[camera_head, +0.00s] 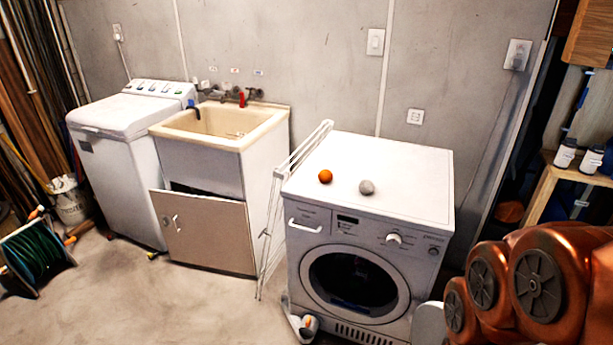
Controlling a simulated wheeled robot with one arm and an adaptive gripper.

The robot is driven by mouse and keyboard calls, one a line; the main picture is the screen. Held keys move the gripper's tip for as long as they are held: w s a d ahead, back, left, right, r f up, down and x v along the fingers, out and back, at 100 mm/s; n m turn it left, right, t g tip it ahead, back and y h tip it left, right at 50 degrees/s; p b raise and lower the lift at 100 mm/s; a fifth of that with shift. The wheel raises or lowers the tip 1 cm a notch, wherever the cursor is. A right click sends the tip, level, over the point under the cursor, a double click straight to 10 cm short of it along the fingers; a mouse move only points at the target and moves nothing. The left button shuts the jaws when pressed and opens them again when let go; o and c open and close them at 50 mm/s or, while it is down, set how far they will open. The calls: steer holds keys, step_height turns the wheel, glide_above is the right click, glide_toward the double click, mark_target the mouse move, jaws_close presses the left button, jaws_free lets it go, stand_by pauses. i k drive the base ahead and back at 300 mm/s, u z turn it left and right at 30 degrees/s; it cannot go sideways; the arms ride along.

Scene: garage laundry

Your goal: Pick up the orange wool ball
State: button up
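The orange wool ball (325,176) sits on the white top of the front-loading washing machine (412,172), near the front left part of that top. A grey ball (367,187) lies a little to its right, apart from it. Both balls are in plain view with nothing over them. My gripper is not in view.
A folded white drying rack (283,185) leans against the washer's left side. A sink cabinet (222,133) and a top-loading washer (128,125) stand further left. A green hose reel (33,254) lies far left. The concrete floor (160,305) in front is mostly clear.

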mark_target(324, 175)
steer(key=u, duration=1.85)
steer(key=i, duration=2.45)
steer(key=z, duration=1.9)
